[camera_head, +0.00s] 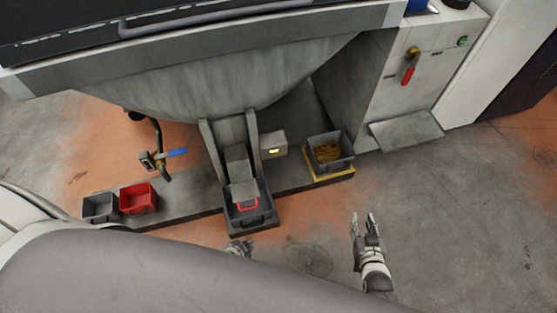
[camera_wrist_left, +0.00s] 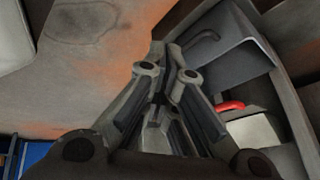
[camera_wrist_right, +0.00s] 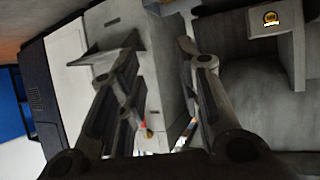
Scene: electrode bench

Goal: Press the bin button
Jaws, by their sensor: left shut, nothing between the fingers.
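A small grey box (camera_head: 273,145) stands to the right of the chute. It has a lit yellow mark on its front (camera_head: 273,151), which may be the bin button; it also shows as a round yellow disc in the right wrist view (camera_wrist_right: 270,17). My left gripper (camera_head: 238,246) is just in front of the grey bin (camera_head: 234,219) under the chute, partly hidden by my own body. Its fingers are shut and empty in the left wrist view (camera_wrist_left: 170,55). My right gripper (camera_head: 367,222) is open and empty over the floor, right of and nearer than the box.
A grey bin (camera_head: 349,162) with brown material stands on a yellow frame right of the box. A red bin (camera_head: 137,200) and another grey bin (camera_head: 100,208) stand at left. A blue-handled valve (camera_head: 175,153) is above them. The floor at right is clear.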

